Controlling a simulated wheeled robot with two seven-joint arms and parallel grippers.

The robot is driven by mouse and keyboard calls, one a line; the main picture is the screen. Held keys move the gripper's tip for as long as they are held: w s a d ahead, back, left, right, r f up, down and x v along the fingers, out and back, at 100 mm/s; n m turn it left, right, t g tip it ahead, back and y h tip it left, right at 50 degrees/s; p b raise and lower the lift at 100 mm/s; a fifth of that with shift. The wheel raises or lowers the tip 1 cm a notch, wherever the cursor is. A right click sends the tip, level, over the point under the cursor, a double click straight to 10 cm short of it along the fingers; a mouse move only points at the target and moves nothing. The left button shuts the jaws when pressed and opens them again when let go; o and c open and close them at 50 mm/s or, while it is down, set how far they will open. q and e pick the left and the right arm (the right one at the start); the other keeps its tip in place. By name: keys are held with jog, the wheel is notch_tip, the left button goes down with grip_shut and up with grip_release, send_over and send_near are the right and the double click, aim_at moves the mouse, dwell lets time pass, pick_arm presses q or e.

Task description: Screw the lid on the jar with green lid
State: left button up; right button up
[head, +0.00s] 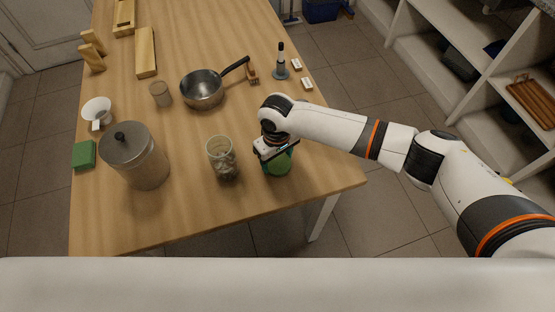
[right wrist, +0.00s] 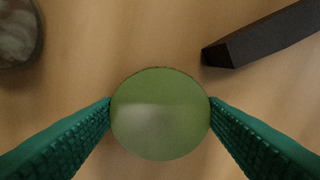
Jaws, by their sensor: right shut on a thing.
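A round green lid (head: 281,163) is at my right gripper (head: 274,150), near the table's front right. In the right wrist view the lid (right wrist: 160,114) shows as a plain disc between the teal fingers (right wrist: 160,108), which touch it on both sides. My right gripper is shut on it. I cannot tell whether a jar is beneath it. A clear glass jar (head: 221,158) with pale contents stands upright just left of the gripper, with no lid visible on it. My left gripper is not in view.
A large metal canister (head: 135,157) stands at the front left, beside a green block (head: 84,154). A saucepan (head: 202,90) and a small jar (head: 160,94) are further back. A dark bar (right wrist: 255,38) shows in the right wrist view. The table's front edge is close.

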aim_at(277, 162)
notch_tip(277, 162, up, 10)
dwell(0.5)
